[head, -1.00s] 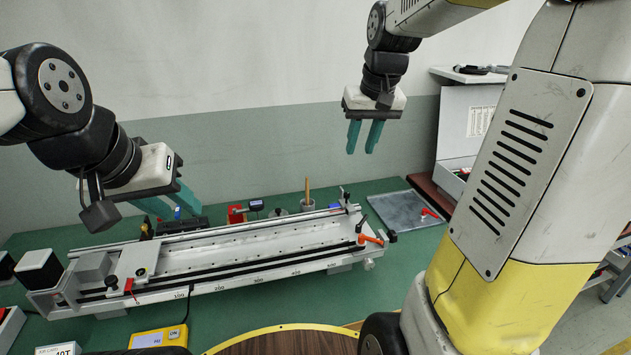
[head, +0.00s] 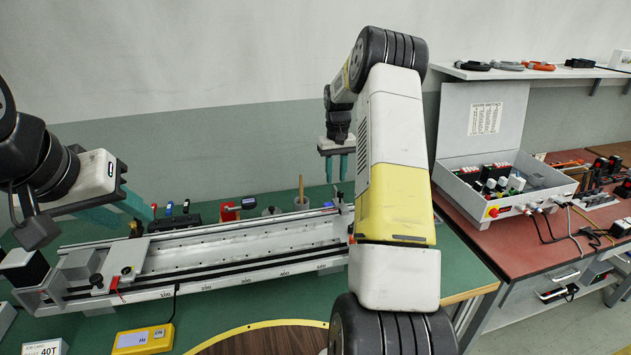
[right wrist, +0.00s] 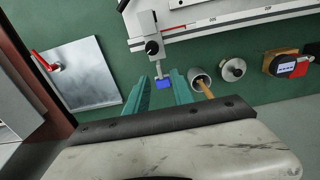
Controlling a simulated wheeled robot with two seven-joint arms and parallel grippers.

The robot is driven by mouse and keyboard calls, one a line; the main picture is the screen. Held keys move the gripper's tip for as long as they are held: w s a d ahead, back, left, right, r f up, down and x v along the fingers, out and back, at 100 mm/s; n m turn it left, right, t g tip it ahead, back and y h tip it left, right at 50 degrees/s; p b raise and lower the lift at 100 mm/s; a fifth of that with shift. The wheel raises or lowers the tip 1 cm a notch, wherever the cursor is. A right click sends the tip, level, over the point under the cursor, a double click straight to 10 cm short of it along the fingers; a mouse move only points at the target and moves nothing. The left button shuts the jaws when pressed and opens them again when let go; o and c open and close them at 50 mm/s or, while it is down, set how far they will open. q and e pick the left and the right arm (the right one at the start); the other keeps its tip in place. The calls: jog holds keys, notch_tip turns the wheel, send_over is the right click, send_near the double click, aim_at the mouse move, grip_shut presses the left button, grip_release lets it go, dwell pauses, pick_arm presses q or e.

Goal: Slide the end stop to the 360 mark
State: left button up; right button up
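The long pale rail (head: 240,240) lies across the bench, with scale numbers along its front edge. A grey bracket with a black knob (right wrist: 152,47) and a blue end piece (right wrist: 163,84), apparently the end stop, sits on its back edge. In the head view this bracket (head: 338,202) is small, at the rail's right end. My right gripper (head: 336,180) is open above and behind it. In the right wrist view the blue piece appears between its fingertips (right wrist: 160,77); contact cannot be told. My left gripper (head: 135,220) is open and empty above the rail's left end.
A wooden-handled cup (right wrist: 200,82) and a round metal part (right wrist: 232,69) stand beside my right gripper. A metal plate with a red lever (right wrist: 80,75) lies on the other side. My right arm hides the rail's right end in the head view.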

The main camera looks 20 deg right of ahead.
aim_at(335, 187)
jog(key=shift+f, duration=2.75)
grip_shut()
